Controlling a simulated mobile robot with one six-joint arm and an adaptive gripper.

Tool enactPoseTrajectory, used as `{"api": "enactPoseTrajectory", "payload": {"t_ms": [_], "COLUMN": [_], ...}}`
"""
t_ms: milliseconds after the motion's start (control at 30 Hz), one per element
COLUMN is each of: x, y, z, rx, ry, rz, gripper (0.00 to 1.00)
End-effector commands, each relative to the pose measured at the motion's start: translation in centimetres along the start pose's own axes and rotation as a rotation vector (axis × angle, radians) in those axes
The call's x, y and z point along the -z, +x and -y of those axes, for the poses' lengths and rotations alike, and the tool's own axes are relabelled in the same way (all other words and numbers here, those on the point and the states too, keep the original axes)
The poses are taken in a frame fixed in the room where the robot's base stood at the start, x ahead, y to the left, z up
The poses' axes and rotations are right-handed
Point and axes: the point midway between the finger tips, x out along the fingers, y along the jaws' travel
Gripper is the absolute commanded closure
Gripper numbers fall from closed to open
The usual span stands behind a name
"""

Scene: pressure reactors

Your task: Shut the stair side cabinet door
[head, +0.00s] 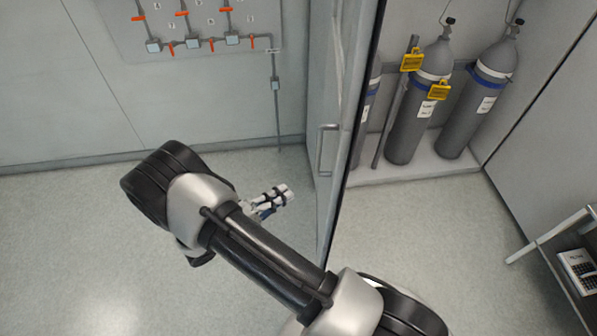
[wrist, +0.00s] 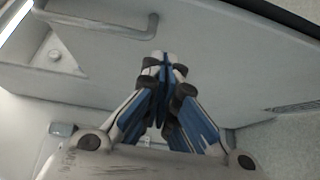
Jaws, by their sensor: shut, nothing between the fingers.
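The cabinet door (head: 325,85) stands open in the head view, seen nearly edge-on, with a bar handle (head: 325,150) on its left face. To its right the cabinet is open and shows grey gas cylinders (head: 418,110). My gripper (head: 284,193) is shut and empty, to the left of the door and lower than the handle. In the wrist view the closed fingertips (wrist: 162,60) point toward a broad pale panel (wrist: 215,50), which looks like the door, with the handle (wrist: 105,28) up and left of them. I cannot tell whether they touch it.
A wall panel with pipes and orange-handled valves (head: 190,30) is at the upper left. A metal frame with a shelf (head: 560,235) stands at the lower right. The floor (head: 90,240) is clear at the left and below the cabinet.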

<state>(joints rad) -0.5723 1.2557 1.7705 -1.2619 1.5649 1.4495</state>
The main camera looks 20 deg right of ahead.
Motion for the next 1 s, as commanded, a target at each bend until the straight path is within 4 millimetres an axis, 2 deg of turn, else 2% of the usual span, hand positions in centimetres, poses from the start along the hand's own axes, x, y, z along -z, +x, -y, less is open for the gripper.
{"api": "enactPoseTrajectory", "payload": {"t_ms": [100, 267, 367, 767, 1000], "x": [0.3, 0.4, 0.5, 0.9, -1.2], "y": [-0.4, 0.3, 1.7, 10.0, 12.1], "z": [1.4, 1.8, 1.8, 1.4, 1.3], "rx": [-0.035, -0.044, -0.043, -0.041, -0.041], "ry": [0.006, 0.012, 0.011, 0.011, 0.009], "rz": [-0.052, -0.066, -0.063, -0.06, -0.063], "gripper": [1.0, 1.0, 1.0, 1.0, 1.0]}}
